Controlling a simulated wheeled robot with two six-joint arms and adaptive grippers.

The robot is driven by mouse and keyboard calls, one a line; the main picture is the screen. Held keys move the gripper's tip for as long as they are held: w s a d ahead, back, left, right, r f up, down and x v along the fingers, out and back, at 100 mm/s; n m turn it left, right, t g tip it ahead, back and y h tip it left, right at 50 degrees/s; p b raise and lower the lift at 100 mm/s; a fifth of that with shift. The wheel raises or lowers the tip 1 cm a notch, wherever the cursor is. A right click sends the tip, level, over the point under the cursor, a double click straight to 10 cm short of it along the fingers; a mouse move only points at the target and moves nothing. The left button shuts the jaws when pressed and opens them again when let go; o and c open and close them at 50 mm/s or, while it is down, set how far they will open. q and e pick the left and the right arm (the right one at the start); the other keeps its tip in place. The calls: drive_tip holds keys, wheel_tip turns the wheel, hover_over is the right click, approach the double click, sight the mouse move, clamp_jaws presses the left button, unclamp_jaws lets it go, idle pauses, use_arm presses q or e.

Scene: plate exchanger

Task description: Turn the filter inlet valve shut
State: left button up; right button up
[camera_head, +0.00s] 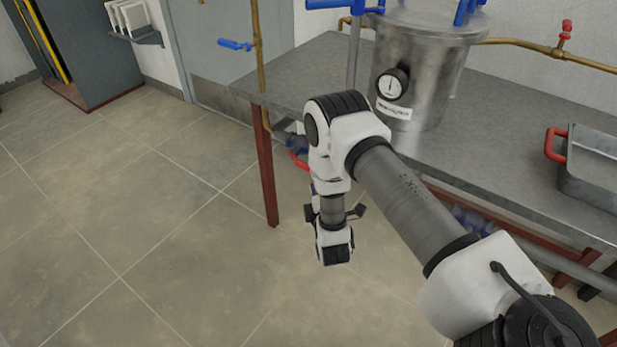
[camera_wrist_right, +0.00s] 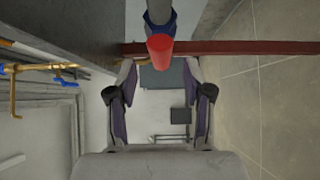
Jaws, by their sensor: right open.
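A valve with a red handle (camera_head: 299,161) and a blue body (camera_head: 297,143) sits below the table's left end, partly hidden by my right arm. In the right wrist view the red handle (camera_wrist_right: 160,47) stands out toward the camera from its blue body (camera_wrist_right: 160,20) on a grey pipe. My right gripper (camera_wrist_right: 160,70) is open and empty, its fingers spread either side of the handle's line. The handle shows just past the fingertips; I cannot tell the gap in depth. In the head view my right arm hides much of its gripper. My left gripper is not in view.
A steel tank with a gauge (camera_head: 392,84) stands on the grey table (camera_head: 490,135). Dark red legs (camera_head: 265,170) carry the table. A brass pipe with a blue lever (camera_head: 235,45) rises at left. A red-handled tray (camera_head: 590,170) is at right. The left floor is clear.

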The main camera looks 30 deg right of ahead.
sight(306, 166)
drive_tip(key=x, duration=0.4)
drive_tip(key=shift+w+d+b, duration=0.25)
drive_tip(key=shift+b, duration=0.05)
clamp_jaws()
drive_tip(key=shift+f, duration=0.1)
